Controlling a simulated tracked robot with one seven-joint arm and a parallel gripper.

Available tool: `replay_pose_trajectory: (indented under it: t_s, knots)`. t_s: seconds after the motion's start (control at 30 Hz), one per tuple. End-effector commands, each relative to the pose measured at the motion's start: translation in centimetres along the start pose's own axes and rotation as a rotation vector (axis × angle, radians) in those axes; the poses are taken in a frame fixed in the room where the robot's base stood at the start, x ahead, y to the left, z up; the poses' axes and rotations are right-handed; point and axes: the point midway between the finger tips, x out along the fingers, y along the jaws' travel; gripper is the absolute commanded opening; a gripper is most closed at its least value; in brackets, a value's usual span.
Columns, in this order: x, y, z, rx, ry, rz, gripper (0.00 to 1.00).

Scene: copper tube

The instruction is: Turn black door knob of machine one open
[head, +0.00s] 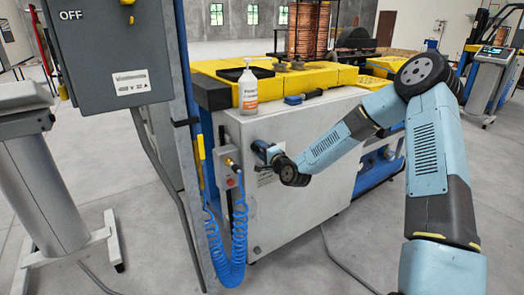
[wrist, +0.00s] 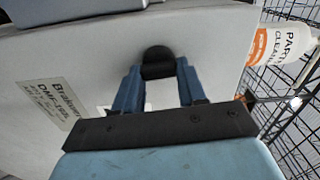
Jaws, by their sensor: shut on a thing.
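The black door knob (wrist: 157,58) shows in the wrist view as a round dark knob on the light grey door of the machine (head: 300,165). My gripper (wrist: 157,75) has its two blue fingers on either side of the knob, shut on it.
A spray or pump bottle (head: 248,90) stands on the machine's top edge, above my gripper. A blue-handled tool (head: 303,97) lies beside it. A coiled blue air hose (head: 232,255) hangs left of the door. A grey control box (head: 110,50) and post stand at left.

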Motion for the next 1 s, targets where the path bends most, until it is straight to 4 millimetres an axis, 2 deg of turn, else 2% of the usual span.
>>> replay_pose_trajectory:
  t_s: [0.03, 0.33, 0.77, 0.8, 1.0]
  knots:
    - [-0.11, 0.35, -0.68, 0.022, 0.012, 0.005, 0.1]
    - [-0.1, 0.44, -0.53, 0.098, 0.01, 0.007, 0.1]
    - [-0.11, 0.49, -0.43, 0.105, 0.008, 0.008, 0.1]
    - [-0.11, 0.49, -0.43, 0.105, 0.008, 0.008, 0.42]
    - [-0.07, 0.34, -0.21, 0.104, 0.004, 0.006, 0.61]
